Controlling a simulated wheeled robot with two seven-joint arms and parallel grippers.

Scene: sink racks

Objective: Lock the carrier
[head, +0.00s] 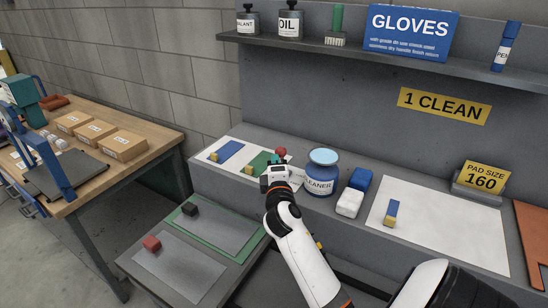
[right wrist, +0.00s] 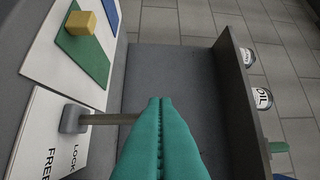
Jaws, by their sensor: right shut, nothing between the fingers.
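My right gripper (head: 276,160) is shut and empty at the back bench, just left of the blue cleaner jar. Its teal fingers also show in the right wrist view (right wrist: 158,100). A lever (right wrist: 112,118) runs from a grey pivot block on a white plate (right wrist: 25,140) marked LOCK and FREE. The fingers cover its far end in the wrist view. A red knob (head: 281,151) shows right beside the fingers in the head view. I cannot tell whether they touch, nor which label the lever matches. I cannot single out the carrier. My left gripper is not in view.
A white board with blue and green strips and yellow blocks (head: 249,171) lies left of the gripper. The cleaner jar (head: 320,180), a blue block (head: 360,179) and a white block (head: 349,202) stand close on the right. A shelf (head: 400,60) overhangs behind.

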